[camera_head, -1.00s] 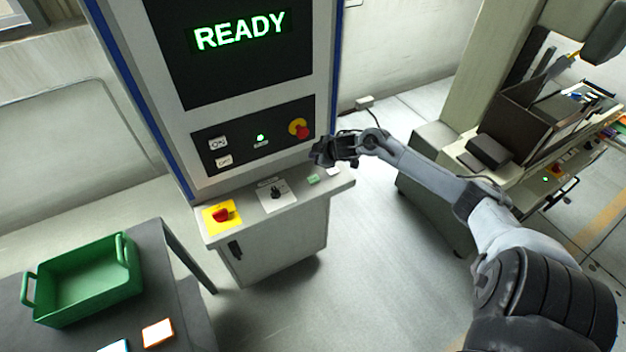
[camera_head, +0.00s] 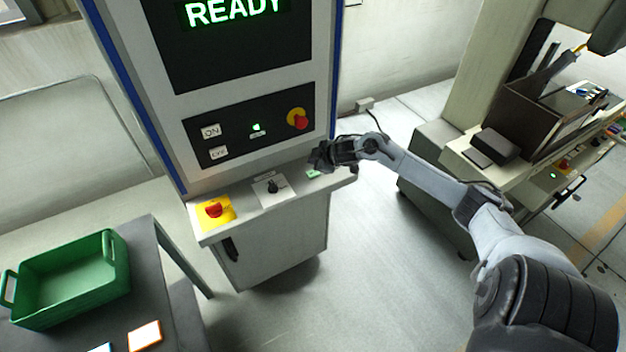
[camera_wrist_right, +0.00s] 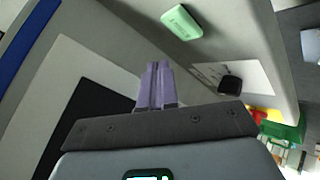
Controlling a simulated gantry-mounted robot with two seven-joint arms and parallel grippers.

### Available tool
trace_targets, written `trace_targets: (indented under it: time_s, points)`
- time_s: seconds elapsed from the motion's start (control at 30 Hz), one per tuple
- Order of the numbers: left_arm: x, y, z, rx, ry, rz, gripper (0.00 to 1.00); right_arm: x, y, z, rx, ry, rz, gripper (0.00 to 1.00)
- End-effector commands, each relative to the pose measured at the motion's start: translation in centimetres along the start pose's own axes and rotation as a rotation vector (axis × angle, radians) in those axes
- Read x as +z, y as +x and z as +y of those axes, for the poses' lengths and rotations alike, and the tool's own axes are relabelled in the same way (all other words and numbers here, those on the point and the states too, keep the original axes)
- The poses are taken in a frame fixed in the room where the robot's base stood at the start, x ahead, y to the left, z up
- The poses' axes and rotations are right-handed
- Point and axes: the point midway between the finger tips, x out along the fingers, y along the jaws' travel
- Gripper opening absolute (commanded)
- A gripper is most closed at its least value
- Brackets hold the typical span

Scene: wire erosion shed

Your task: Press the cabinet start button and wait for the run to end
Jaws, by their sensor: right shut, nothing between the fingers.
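The cabinet (camera_head: 185,110) stands at upper centre in the head view. Its screen (camera_head: 240,50) reads READY in lit letters. A small green button (camera_head: 313,174) sits on the cabinet's ledge, partly covered by my right gripper (camera_head: 318,158). The green button (camera_wrist_right: 181,22) also shows in the right wrist view, beyond the fingertips and a little right of them. My right gripper's purple-grey fingers (camera_wrist_right: 157,68) are shut together with nothing between them. A gap shows between them and the button. My left gripper is out of view.
A green crate (camera_head: 75,300) stands on the left table.

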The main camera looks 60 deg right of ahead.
Motion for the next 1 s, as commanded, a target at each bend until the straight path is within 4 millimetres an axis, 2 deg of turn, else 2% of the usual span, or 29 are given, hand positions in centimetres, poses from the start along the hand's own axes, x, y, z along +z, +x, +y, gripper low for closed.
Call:
trace_targets:
  time_s: [0.03,0.3,1.0]
  points:
    - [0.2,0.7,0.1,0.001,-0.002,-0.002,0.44,0.5,0.7,-0.5,-0.001,0.0,0.0,0.0]
    - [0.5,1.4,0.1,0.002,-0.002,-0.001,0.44,1.3,1.8,-1.3,0.0,0.001,0.0,0.0]
    - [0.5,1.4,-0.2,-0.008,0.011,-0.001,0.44,1.4,1.9,-1.4,0.0,0.0,0.0,0.0]
